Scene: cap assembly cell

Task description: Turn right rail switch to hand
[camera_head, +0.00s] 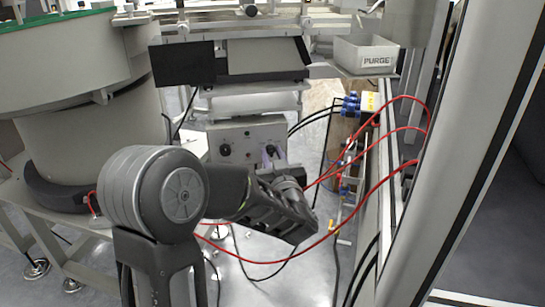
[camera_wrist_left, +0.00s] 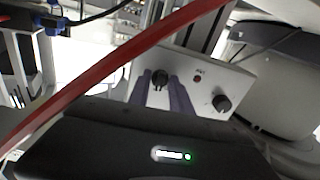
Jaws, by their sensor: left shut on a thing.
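The control box (camera_head: 246,137) under the rail has a pale front panel with two dark rotary knobs. The left knob (camera_head: 225,150) is clear of my gripper. The right rail switch (camera_head: 271,149) is the other knob, partly hidden by my left gripper (camera_head: 269,158). In the left wrist view the panel is seen turned around, and the right rail switch (camera_wrist_left: 160,78) sits between the two purple-grey fingers of my left gripper (camera_wrist_left: 161,84), which are shut on it. The other knob (camera_wrist_left: 222,103) stands free. The switch's pointer setting is too small to read. My right gripper is not in view.
Red hoses (camera_head: 372,178) loop right of my left wrist, and one crosses close in the left wrist view (camera_wrist_left: 110,66). A PURGE bin (camera_head: 365,55) stands at the upper right. A large round feeder (camera_head: 85,120) stands left. A pale post (camera_head: 470,150) bounds the right.

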